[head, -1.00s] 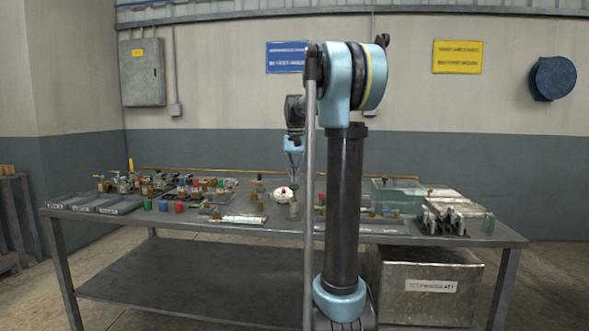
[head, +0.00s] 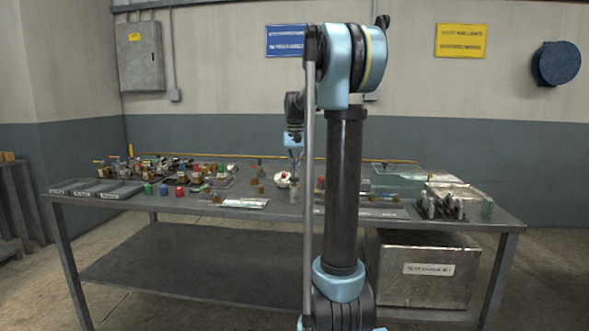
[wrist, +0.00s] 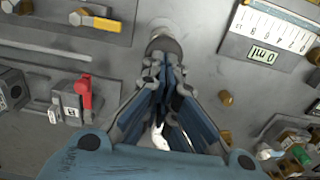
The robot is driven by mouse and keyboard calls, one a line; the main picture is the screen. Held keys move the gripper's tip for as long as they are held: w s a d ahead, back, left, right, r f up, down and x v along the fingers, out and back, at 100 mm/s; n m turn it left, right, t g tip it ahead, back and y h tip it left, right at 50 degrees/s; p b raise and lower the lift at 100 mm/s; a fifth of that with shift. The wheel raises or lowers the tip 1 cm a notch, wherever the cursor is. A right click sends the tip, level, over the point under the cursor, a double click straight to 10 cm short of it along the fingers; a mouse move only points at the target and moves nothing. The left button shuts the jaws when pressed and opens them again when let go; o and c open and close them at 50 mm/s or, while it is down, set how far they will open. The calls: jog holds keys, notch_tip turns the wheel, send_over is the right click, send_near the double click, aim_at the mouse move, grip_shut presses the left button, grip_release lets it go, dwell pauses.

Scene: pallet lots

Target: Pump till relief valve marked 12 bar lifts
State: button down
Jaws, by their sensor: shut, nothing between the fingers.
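My gripper (wrist: 168,75) is shut with nothing between its fingers. In the wrist view its blue fingers point at a dark grey rounded fitting (wrist: 165,38) just past the tips; I cannot tell whether they touch it. In the head view my gripper (head: 295,170) hangs over the middle of the table, close beside a white round gauge-like part (head: 283,180). A red lever (wrist: 84,92) on a small grey block with a white label is left of the fingers. Marks are too small to read, so I cannot tell which valve is marked 12 bar or identify the pump.
The steel table (head: 200,211) is crowded with small fittings at left. A clear box (head: 397,179) and a dark rack (head: 440,207) stand at right. A panel with a scale and digital display (wrist: 262,57) is right of my gripper. Brass pieces (wrist: 227,98) lie near it.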

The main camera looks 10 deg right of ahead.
jog(key=shift+s+f, duration=0.1)
notch_tip(320, 180, up, 14)
jog(key=shift+w, duration=0.2)
dwell(0.5)
dwell(1.1)
jog(key=s+f+n+t, duration=0.2)
jog(key=s+f+n, duration=0.1)
jog(key=s+f, duration=3.2)
jog(key=shift+s+a+f+n, duration=0.15)
jog(key=shift+s+f+n, duration=0.2)
jog(key=shift+s, duration=0.35)
jog(key=shift+r, duration=0.1)
